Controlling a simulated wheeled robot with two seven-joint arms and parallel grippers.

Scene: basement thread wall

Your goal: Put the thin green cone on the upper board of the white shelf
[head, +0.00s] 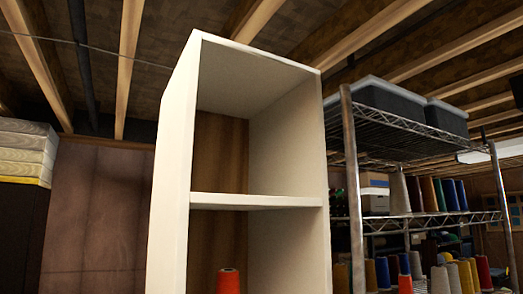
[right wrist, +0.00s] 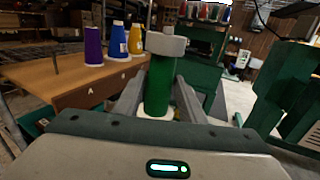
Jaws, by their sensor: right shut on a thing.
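The white shelf (head: 172,190) stands tall in the middle of the head view. Its upper board (head: 255,201) shows mostly edge-on, and nothing is seen standing on it. In the right wrist view the thin green cone (right wrist: 159,88) is between the two fingers of my right gripper (right wrist: 160,98), which is shut on it. A pale end of the cone shows at the bottom, and a grey round piece covers part of its top end. Neither gripper shows in the head view.
A red-orange cone (head: 229,282) stands in the shelf below the upper board. A wire rack (head: 350,150) with bins and several cones stands close on the right. In the right wrist view a wooden table (right wrist: 70,75) carries purple (right wrist: 93,47), blue (right wrist: 118,42) and yellow (right wrist: 136,40) cones.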

